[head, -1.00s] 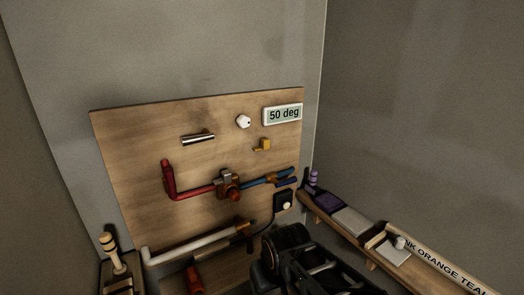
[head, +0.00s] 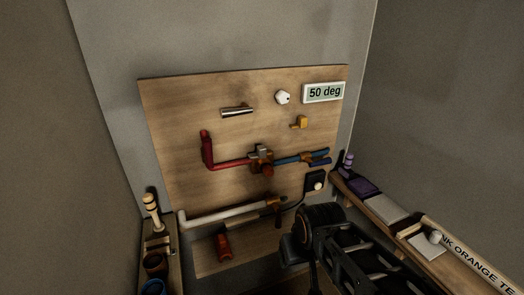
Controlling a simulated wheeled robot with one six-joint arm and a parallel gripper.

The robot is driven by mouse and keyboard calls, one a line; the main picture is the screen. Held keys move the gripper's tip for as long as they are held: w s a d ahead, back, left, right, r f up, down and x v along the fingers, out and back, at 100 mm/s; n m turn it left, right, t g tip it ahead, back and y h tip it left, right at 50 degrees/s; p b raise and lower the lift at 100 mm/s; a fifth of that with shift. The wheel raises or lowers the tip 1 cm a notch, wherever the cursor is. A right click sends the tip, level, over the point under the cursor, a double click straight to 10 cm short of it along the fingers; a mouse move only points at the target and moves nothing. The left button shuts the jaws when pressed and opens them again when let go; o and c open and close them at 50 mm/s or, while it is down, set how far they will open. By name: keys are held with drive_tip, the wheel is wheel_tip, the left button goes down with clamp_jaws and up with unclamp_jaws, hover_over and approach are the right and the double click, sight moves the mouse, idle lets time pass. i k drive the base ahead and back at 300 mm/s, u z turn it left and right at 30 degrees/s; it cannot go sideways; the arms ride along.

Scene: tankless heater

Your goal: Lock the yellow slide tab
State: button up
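The yellow slide tab (head: 299,122) is a small yellow piece on the wooden board (head: 190,110), right of centre and below the display. Whether it is locked is too small to tell. My black arm shows at the lower right of the head view, below the board and apart from the tab. The fingertips of my gripper cannot be made out, so its opening cannot be told.
A "50 deg" display (head: 324,92), a white knob (head: 283,97) and a metal bar (head: 237,112) are above. Red pipe (head: 231,164) and blue pipe (head: 288,160) cross below. A black outlet box (head: 316,182) sits low right. Shelves flank the board, the right shelf (head: 392,213) holding several items.

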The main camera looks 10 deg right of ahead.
sight(302, 120)
drive_tip(key=u, duration=0.45)
drive_tip(key=k, duration=0.95)
drive_tip(key=z, duration=0.7)
drive_tip(key=i, duration=1.55)
drive_tip(key=u, duration=0.35)
